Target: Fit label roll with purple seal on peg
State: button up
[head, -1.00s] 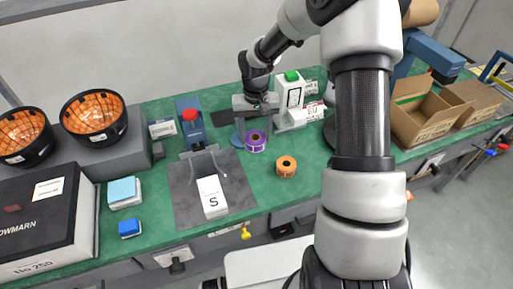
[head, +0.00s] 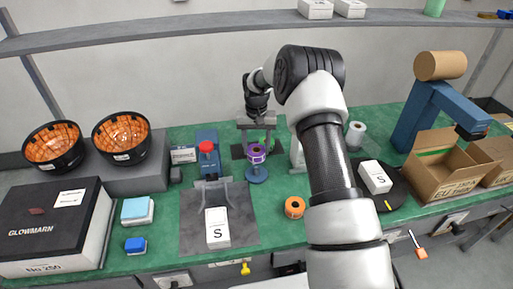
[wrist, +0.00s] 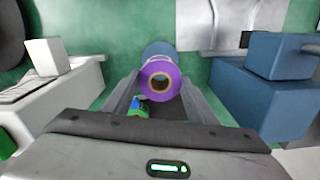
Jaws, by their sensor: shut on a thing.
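The label roll with the purple seal (head: 257,151) is between the fingertips of my gripper (head: 257,142), which is shut on it. In the wrist view the roll (wrist: 175,88) shows its purple ring and pale core between the fingers of my gripper (wrist: 160,84). A round blue base (head: 257,175) stands below the roll in the head view and partly behind it in the wrist view (wrist: 158,48). The roll is in line with this base; I cannot tell whether its core is around a peg. The peg itself is hidden.
An orange-seal roll (head: 295,207) lies on the green table to the front right. A blue stand with a red knob (head: 206,148) is close on the left. A white S box (head: 217,230) lies on the grey mat. Open cardboard boxes (head: 435,165) stand right.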

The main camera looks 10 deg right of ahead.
jog(key=shift+f+b, duration=1.75)
jog(key=shift+f, duration=0.5)
jog(key=shift+f+b, duration=0.45)
jog(key=shift+b, duration=0.15)
jog(key=shift+f+b, duration=0.3)
jog(key=shift+f, duration=0.15)
jog(key=shift+f+b, duration=0.55)
jog(key=shift+f, duration=0.05)
jog(key=shift+f, duration=0.1)
dwell(0.5)
jog(key=shift+f+b, duration=0.5)
jog(key=shift+f, duration=0.05)
